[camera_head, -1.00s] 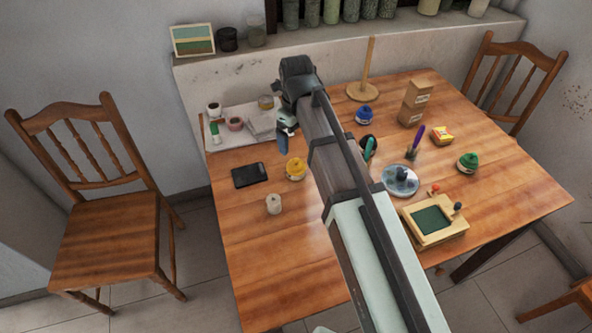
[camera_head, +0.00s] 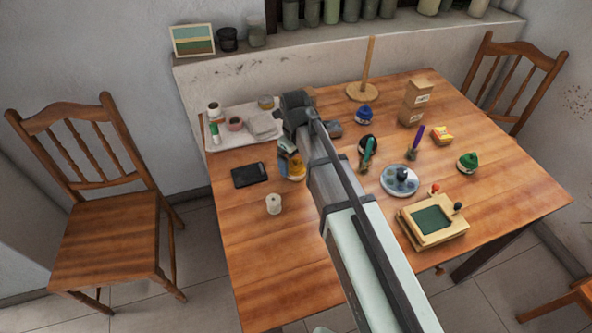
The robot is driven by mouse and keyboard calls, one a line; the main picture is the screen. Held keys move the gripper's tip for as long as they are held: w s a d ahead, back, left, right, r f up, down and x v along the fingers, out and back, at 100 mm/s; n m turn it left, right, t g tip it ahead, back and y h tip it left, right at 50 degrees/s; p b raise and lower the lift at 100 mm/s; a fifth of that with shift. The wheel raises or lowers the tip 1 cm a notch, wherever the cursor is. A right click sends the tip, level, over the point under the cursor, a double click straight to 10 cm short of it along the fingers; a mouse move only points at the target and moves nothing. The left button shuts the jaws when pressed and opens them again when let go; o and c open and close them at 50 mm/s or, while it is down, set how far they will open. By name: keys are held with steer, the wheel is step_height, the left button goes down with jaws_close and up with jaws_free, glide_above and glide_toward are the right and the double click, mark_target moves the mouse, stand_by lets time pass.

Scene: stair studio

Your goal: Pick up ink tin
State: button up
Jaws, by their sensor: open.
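A squat yellow tin with a pale label (camera_head: 298,172) stands on the wooden table, partly hidden behind my gripper (camera_head: 286,166). My gripper points down right at its left side, with its jaws open; I cannot tell if they touch it. Similar squat blue (camera_head: 364,115) and green (camera_head: 467,162) containers stand farther right. The labels are too small to read, so I cannot tell which one is the ink tin.
A black phone-like slab (camera_head: 250,175) and a white spool (camera_head: 273,204) lie close to my gripper. A tray of small items (camera_head: 216,143) is behind left. A round palette (camera_head: 400,180) and framed board (camera_head: 432,222) are right. The front left table is clear.

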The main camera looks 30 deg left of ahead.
steer(key=shift+f, duration=1.35)
steer(key=shift+c, duration=0.2)
steer(key=c, duration=1.4)
